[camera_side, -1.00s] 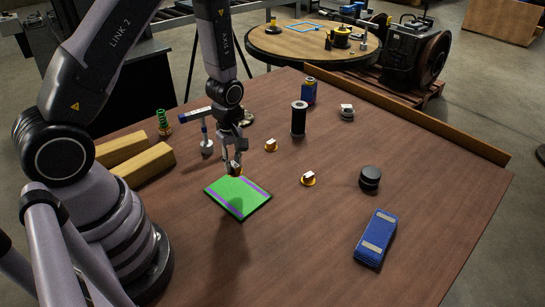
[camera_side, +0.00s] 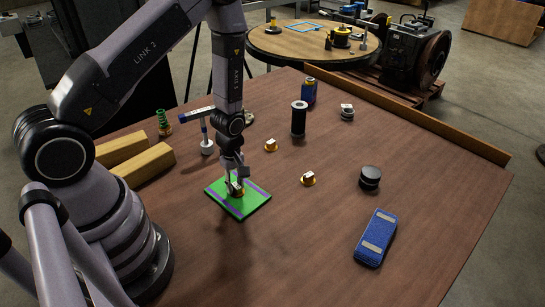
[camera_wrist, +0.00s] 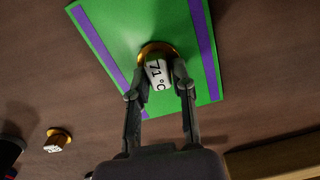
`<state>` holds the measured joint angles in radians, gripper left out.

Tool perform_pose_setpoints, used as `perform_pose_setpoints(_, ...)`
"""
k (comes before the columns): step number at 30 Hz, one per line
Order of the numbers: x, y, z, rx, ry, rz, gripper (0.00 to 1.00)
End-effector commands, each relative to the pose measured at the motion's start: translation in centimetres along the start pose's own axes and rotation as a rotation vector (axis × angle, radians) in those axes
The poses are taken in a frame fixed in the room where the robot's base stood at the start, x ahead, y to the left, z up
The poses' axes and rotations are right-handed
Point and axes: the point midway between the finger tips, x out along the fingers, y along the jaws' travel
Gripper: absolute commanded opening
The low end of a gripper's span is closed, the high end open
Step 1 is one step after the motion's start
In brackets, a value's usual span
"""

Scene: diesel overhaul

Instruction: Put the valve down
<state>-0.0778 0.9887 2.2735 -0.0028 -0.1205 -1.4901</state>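A valve with an orange-gold flange and a white body marked "71°C" (camera_wrist: 157,74) is between the fingers of my gripper (camera_wrist: 160,72). The fingers are closed in against both sides of the white body. In the side view my gripper (camera_side: 237,183) points down over the green mat with purple stripes (camera_side: 250,204). The valve (camera_side: 236,190) is low at the middle of this mat, partly hidden by the fingers. It appears at the mat's surface, but I cannot tell whether it touches. The mat (camera_wrist: 105,30) fills much of the wrist view's top.
Two similar small valves stand on the table, one (camera_side: 308,179) right of the mat and one (camera_side: 271,145) behind it. A black cylinder (camera_side: 299,119), a blue pouch (camera_side: 376,238), a black puck (camera_side: 370,178) and wooden blocks (camera_side: 145,165) lie around. The front of the table is clear.

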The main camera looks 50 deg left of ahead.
Motion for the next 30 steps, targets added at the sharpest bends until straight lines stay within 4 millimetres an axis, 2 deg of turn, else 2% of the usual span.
perform_pose_setpoints(1, 0.0, 0.0, 0.0, 0.000, 0.000, 0.000, 0.33)
perform_pose_setpoints(4, 0.0, 0.0, 0.0, 0.000, 0.000, 0.000, 0.45)
perform_pose_setpoints(12, -0.1, 0.0, 0.0, 0.000, 0.000, 0.000, 0.45)
perform_pose_setpoints(16, -0.9, 0.0, 0.0, 0.000, 0.000, 0.001, 0.45)
perform_pose_setpoints(20, -3.1, 0.1, 0.0, 0.000, 0.000, 0.006, 0.45)
perform_pose_setpoints(30, -10.2, 0.1, 0.0, 0.000, 0.000, 0.005, 0.45)
